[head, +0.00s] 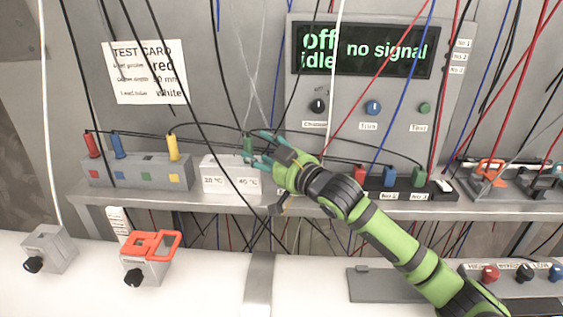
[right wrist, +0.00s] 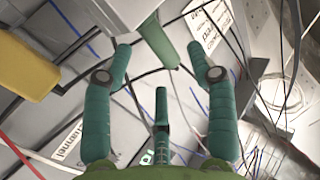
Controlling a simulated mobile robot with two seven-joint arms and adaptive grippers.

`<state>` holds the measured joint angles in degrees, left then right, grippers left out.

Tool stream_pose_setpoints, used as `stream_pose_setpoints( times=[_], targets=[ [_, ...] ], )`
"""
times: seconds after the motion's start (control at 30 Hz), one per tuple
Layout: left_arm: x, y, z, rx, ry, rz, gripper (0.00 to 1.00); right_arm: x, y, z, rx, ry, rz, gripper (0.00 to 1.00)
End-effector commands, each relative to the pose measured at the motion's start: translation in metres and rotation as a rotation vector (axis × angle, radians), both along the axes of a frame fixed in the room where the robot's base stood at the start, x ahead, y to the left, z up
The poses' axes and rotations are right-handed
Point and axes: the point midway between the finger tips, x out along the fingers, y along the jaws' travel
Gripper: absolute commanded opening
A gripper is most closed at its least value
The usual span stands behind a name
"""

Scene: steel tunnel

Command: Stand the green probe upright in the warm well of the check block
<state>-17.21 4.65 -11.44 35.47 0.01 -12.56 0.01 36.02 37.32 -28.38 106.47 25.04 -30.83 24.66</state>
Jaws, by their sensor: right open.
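The white check block (head: 218,178) stands on the grey shelf, with labels that seem to read 28 °C and 40 °C. The green probe (head: 248,144) stands about upright at the block's right side, above the 40 °C label. In the right wrist view the green probe (right wrist: 158,42) shows its cable end, and its other end meets the white block (right wrist: 112,14). How deep it sits is hidden. My right gripper (head: 262,150) is at the probe; its teal fingers are spread apart in the right wrist view (right wrist: 160,75), with the probe beyond them. My left gripper is out of view.
A grey rack (head: 135,172) left of the block holds red, blue and yellow (head: 172,147) probes. A panel (head: 365,52) reads "off idle" and "no signal". Many loose cables hang across. Sockets (head: 389,184) stand right of my gripper; an orange-framed knob box (head: 148,262) is below.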

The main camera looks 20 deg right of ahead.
Motion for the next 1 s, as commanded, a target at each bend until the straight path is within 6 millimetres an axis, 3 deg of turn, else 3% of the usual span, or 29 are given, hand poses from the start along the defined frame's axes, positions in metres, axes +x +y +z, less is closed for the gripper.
stream_pose_setpoints(
  times=[0.2, 0.4, 1.0],
  targets=[
    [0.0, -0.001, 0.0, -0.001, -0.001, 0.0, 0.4, -0.046, -0.019, -0.001, -0.003, 0.003, 0.0, 0.58],
    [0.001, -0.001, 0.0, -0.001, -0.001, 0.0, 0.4, -0.071, -0.03, 0.0, -0.001, 0.001, -0.001, 0.58],
    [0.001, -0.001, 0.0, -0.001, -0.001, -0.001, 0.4, -0.079, -0.033, 0.001, 0.0, -0.001, 0.0, 0.58]
  ],
)
